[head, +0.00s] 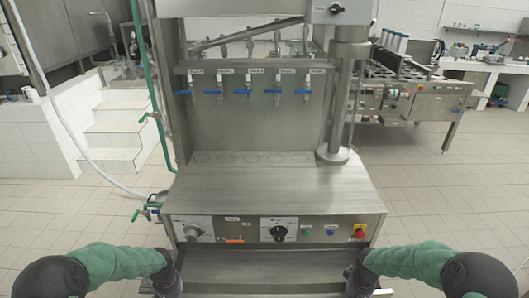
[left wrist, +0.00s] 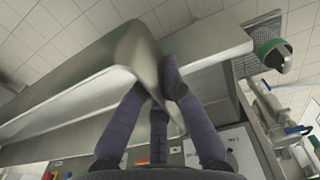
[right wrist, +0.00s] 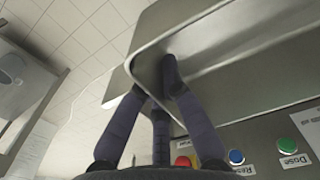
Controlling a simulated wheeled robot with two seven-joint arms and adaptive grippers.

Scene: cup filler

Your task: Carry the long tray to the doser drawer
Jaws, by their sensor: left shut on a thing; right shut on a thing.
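The long grey metal tray (head: 265,268) is level at the bottom of the head view, directly in front of the doser (head: 275,202). My left gripper (head: 168,282) is shut on its left end. The left wrist view shows those fingers pinching the tray wall (left wrist: 75,75) at a rounded corner. My right gripper (head: 360,284) is shut on the right end, and the right wrist view shows its fingers on the tray's rim (right wrist: 150,45) near a corner. I cannot clearly tell the doser drawer from the tray; the tray covers the area under the control panel.
The doser's panel has a red emergency button (head: 359,232) and dials, close beyond the tray. A green hose (head: 155,90) and valve (head: 147,211) stand at its left. White steps (head: 117,125) and another machine (head: 405,90) are farther back. The tiled floor (head: 430,190) to the right is clear.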

